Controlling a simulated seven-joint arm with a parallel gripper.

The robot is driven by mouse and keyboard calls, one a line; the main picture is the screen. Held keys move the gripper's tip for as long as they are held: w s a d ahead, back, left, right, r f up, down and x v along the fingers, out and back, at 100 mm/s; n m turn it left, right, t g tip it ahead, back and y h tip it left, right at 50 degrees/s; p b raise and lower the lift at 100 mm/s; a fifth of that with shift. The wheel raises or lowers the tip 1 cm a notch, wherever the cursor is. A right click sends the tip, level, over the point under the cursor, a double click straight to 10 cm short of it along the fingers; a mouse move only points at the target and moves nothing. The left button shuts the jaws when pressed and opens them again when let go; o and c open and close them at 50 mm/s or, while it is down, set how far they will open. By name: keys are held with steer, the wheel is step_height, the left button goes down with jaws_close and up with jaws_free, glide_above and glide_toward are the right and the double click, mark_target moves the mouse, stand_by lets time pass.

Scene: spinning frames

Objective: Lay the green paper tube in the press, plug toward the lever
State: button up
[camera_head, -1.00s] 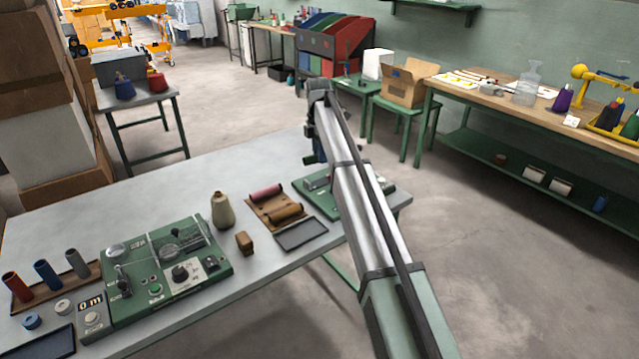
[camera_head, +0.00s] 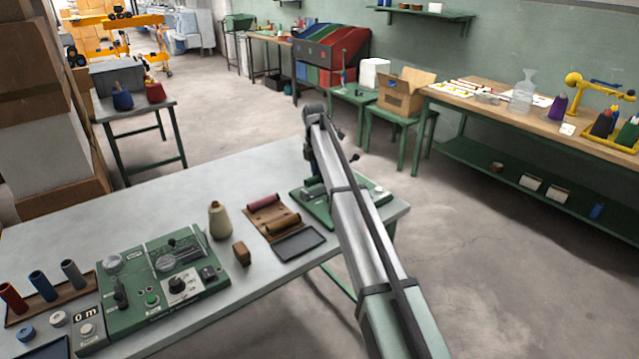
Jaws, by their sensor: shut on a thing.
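The press is a green-based device (camera_head: 300,206) at the right end of the grey table, largely hidden behind my arm. My gripper (camera_head: 310,187) points down over the left part of this base, low and close to it. Its fingers are mostly hidden and very small. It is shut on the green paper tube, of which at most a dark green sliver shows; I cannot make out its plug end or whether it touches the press. The lever cannot be told apart clearly from my wrist parts.
A green control box (camera_head: 150,304) stands farther left. The table's back middle is clear.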

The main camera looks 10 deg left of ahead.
steer(key=shift+f, duration=1.7)
steer(key=shift+f, duration=0.1)
steer(key=o, duration=1)
steer(key=shift+o, duration=0.2)
step_height(320, 180, up, 12)
steer(key=w+a, duration=0.1)
steer(key=shift+a, duration=0.1)
